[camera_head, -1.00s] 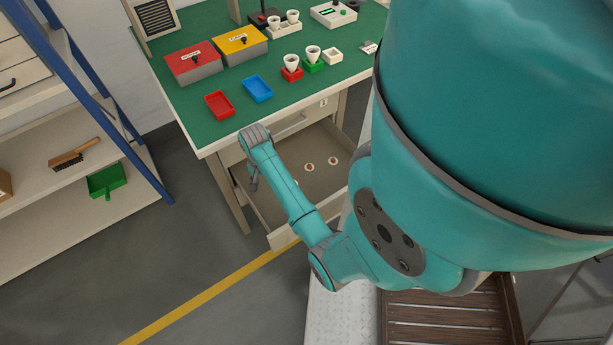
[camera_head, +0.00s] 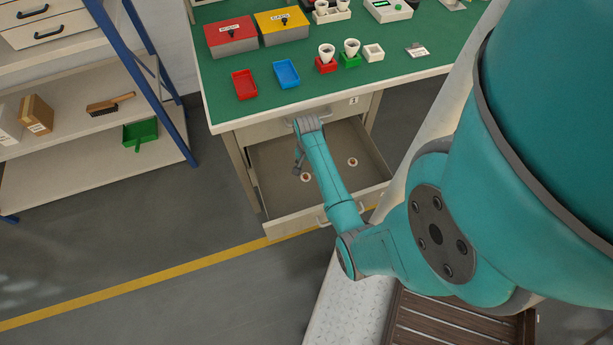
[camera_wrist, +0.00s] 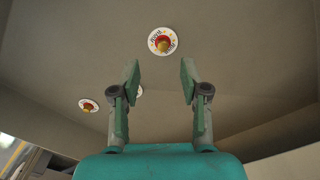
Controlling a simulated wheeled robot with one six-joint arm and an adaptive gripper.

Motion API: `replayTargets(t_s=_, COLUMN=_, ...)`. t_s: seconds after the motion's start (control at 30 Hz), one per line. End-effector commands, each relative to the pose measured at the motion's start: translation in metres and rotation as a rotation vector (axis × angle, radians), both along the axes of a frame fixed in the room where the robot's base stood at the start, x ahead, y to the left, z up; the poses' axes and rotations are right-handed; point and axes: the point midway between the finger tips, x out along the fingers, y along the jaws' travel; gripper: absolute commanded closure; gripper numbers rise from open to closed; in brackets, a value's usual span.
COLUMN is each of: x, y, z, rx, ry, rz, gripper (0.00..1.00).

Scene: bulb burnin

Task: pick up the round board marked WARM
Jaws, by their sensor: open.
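Three small round white boards with red and yellow centres lie in the open drawer. In the wrist view one board (camera_wrist: 162,41) lies ahead of the fingertips, roughly centred between them; it has lettering I cannot read surely. A second board (camera_wrist: 88,105) lies to the left. A third board (camera_wrist: 140,92) is mostly hidden behind the left finger. The head view shows two boards, one near the gripper (camera_head: 306,177) and one farther right (camera_head: 352,162). My gripper (camera_wrist: 160,70) is open and empty, pointing into the drawer; it also shows in the head view (camera_head: 297,170).
The drawer (camera_head: 285,226) is pulled out under the green workbench (camera_head: 310,97). Its walls surround the boards. Red (camera_head: 244,85) and blue (camera_head: 286,74) trays and several bulb holders stand on the bench. A blue-framed shelf (camera_head: 172,125) stands at left.

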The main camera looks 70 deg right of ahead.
Motion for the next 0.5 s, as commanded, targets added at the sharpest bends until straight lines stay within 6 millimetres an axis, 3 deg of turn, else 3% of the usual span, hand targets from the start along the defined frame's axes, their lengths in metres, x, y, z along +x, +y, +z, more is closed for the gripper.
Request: replayTargets(t_s=0.5, x=0.003, y=0.004, z=-0.052, rx=0.001, ry=0.001, rz=-0.002, gripper=0.55)
